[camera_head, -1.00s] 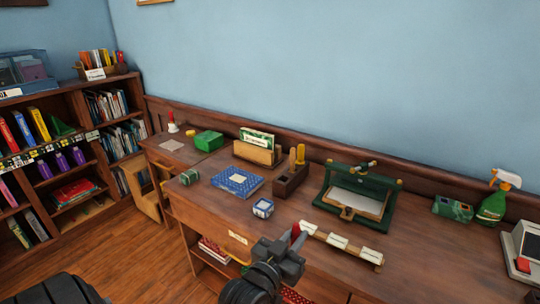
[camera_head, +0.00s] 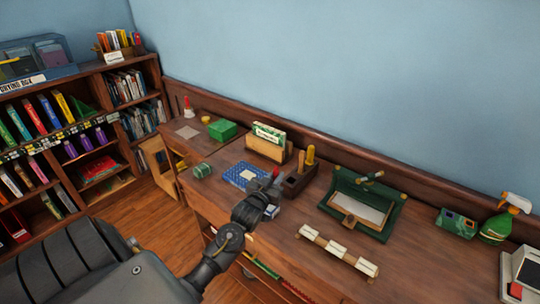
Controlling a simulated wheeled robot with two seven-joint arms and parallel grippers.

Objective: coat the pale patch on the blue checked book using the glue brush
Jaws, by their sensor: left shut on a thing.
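The blue checked book (camera_head: 234,180) lies flat on the wooden desk, with a pale patch (camera_head: 248,174) on its cover. My left gripper (camera_head: 267,186) is just right of the book and overlaps its right edge in the view. It is shut on the glue brush, of which a small red part (camera_head: 276,172) shows above the jaws. The bristles are hidden, and I cannot tell whether they touch the book. A blue and white pot (camera_head: 273,211) is mostly hidden behind the gripper. My right gripper is not in view.
A wooden block with upright-handled tools (camera_head: 300,183) stands right of the book. A card holder (camera_head: 264,147) is behind it. A green box (camera_head: 223,131) and green roll (camera_head: 202,170) are left. A green press (camera_head: 366,206) and label rail (camera_head: 338,249) are right.

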